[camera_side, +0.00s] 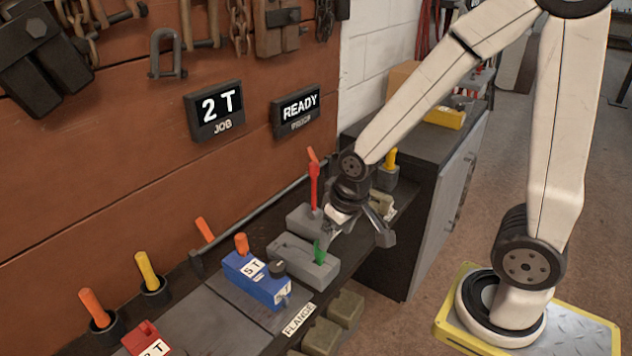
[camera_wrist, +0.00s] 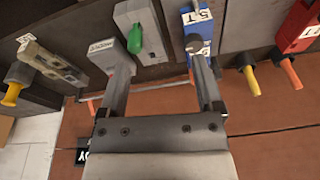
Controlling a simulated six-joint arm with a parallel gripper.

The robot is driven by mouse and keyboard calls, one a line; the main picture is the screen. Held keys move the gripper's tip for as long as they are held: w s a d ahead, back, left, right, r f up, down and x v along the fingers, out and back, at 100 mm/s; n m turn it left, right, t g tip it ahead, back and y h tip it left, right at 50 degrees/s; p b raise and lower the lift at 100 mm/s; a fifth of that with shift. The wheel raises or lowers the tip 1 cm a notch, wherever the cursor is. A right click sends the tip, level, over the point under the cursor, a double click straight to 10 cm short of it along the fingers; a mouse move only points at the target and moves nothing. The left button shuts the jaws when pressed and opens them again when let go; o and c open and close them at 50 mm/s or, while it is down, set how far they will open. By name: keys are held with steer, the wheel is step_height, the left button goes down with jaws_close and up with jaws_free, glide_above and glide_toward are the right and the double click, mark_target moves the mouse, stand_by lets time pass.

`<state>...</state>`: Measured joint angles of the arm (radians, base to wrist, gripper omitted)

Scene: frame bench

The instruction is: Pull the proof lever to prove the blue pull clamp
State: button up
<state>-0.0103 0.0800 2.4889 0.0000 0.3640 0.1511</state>
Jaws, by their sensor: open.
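The blue pull clamp (camera_side: 250,275), labelled 5 T, sits on the bench by the FLANGE label, with an orange handle and a dark knob on top. It also shows in the wrist view (camera_wrist: 196,27). A red-handled lever (camera_side: 314,186) stands upright on a grey block; it looks like the proof lever, though its label is not legible. A green lever (camera_side: 319,250) sits on another grey block. My gripper (camera_side: 358,232) is open and empty, above the bench right of the red lever.
A sign reads 2 T JOB (camera_side: 215,110) and another READY (camera_side: 297,108). A red block (camera_side: 146,340) lies at the bench's left, near orange and yellow handles (camera_side: 147,270). A grey rail runs along the wall. Olive blocks (camera_side: 346,308) sit along the front.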

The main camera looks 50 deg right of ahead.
steer(key=shift+s+d+r+n, duration=0.1)
steer(key=shift+s+r+n, duration=0.1)
steer(key=shift+s+n, duration=0.25)
steer(key=shift+s+d+r+n, duration=0.15)
steer(key=shift+s+n, duration=0.2)
steer(key=shift+s, duration=0.2)
steer(key=shift+c, duration=0.2)
steer(key=shift+w, duration=0.25)
steer(key=c, duration=0.7)
steer(key=shift+w+d+r, duration=0.1)
steer(key=shift+w+r, duration=0.05)
steer(key=shift+w, duration=0.2)
steer(key=c, duration=0.4)
steer(key=w+d+r, duration=0.2)
steer(key=w+d, duration=0.1)
steer(key=w, duration=0.4)
steer(key=w+d+r+m, duration=0.1)
steer(key=w+d, duration=0.3)
steer(key=w, duration=0.2)
steer(key=shift+w+r+t, duration=0.35)
steer(key=shift+r+t, duration=0.05)
steer(key=w+d+r+m, duration=0.1)
steer(key=w+d+r, duration=0.2)
steer(key=w+d, duration=0.7)
steer(key=shift+w+d+r+t+h, duration=0.2)
steer(key=shift+d+t+h, duration=0.15)
steer(key=shift+d, duration=0.65)
